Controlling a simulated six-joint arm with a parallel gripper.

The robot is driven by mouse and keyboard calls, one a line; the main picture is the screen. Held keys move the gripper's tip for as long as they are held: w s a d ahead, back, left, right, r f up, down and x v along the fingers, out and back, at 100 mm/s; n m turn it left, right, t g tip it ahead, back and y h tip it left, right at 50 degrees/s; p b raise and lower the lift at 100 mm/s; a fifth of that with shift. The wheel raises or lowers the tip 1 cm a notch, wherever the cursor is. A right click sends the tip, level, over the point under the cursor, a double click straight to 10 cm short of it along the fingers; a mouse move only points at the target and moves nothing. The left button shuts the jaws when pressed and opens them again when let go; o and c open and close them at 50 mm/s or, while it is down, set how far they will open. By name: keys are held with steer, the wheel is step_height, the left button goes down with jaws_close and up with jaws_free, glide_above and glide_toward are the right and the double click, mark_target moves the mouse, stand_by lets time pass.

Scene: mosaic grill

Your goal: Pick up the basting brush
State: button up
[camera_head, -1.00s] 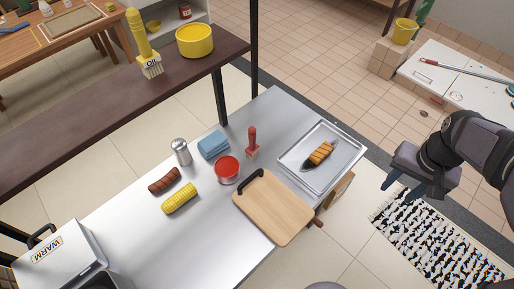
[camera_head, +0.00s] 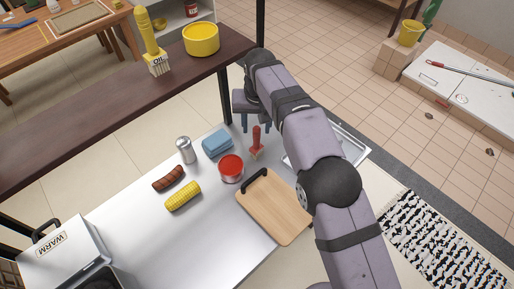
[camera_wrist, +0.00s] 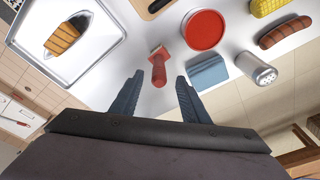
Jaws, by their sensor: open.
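The basting brush has a red handle (camera_head: 256,138) and pale bristles, and lies on the metal table in the head view. It also shows in the wrist view (camera_wrist: 158,69), its handle end pointing toward my gripper. My gripper (camera_head: 256,127) is open, its two fingers over the far edge of the table by the handle end. In the wrist view my gripper (camera_wrist: 160,77) has one finger on each side of the handle's line, with nothing held. I cannot tell the height of the fingers above the handle.
Beside the brush are a red-topped round container (camera_head: 231,168), a folded blue cloth (camera_head: 217,143) and a shaker (camera_head: 185,150). A cutting board (camera_head: 273,207) lies in front. A tray (camera_wrist: 68,68) with food sits right of the brush in the head view. A dark raised shelf (camera_head: 110,83) runs behind.

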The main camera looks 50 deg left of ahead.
mark_target(257, 139)
steer(key=shift+s+f+n, duration=0.2)
steer(key=shift+f+n, duration=0.1)
steer(key=shift+f, duration=0.1)
steer(key=shift+w+a+f+p, duration=0.15)
steer(key=shift+f+p, duration=0.4)
steer(key=shift+f, duration=0.6)
steer(key=shift+w+f+p, duration=0.15)
steer(key=shift+f+p, duration=0.4)
steer(key=shift+f, duration=0.6)
steer(key=shift+w+a+f+p, duration=0.15)
steer(key=shift+f+p, duration=0.4)
steer(key=shift+f, duration=0.6)
jaws_close()
